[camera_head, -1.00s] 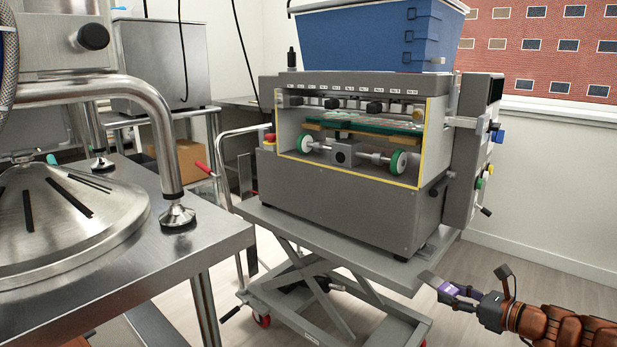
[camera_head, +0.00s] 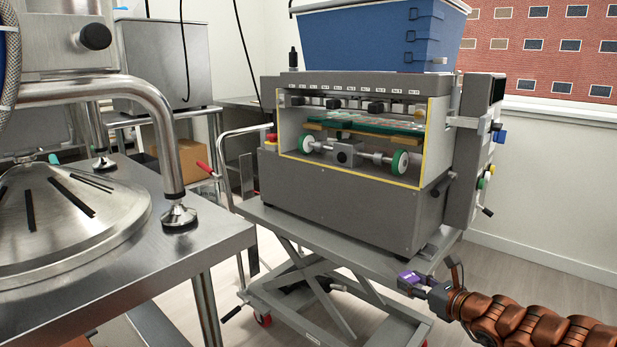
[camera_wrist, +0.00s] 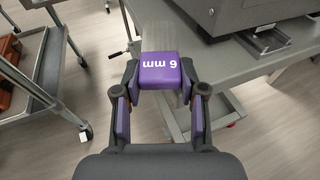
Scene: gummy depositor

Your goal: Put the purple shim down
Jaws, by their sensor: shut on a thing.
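The purple shim (camera_wrist: 161,70), marked "6 mm", is held between the fingers of my gripper (camera_wrist: 160,88) in the wrist view. In the head view the purple shim (camera_head: 409,277) shows at the tip of my gripper (camera_head: 422,285), by the front right corner of the grey lift table (camera_head: 340,250). In the wrist view the lift table's top (camera_wrist: 225,60) lies just beyond and to the right of the shim. I cannot tell whether the shim touches the table.
The grey depositor machine (camera_head: 345,195) stands on the lift table, with a blue hopper (camera_head: 375,38) above. A bare strip of tabletop runs along its front. A steel table (camera_head: 215,235) with a domed lid (camera_head: 65,215) stands at the left. Open floor lies at the right.

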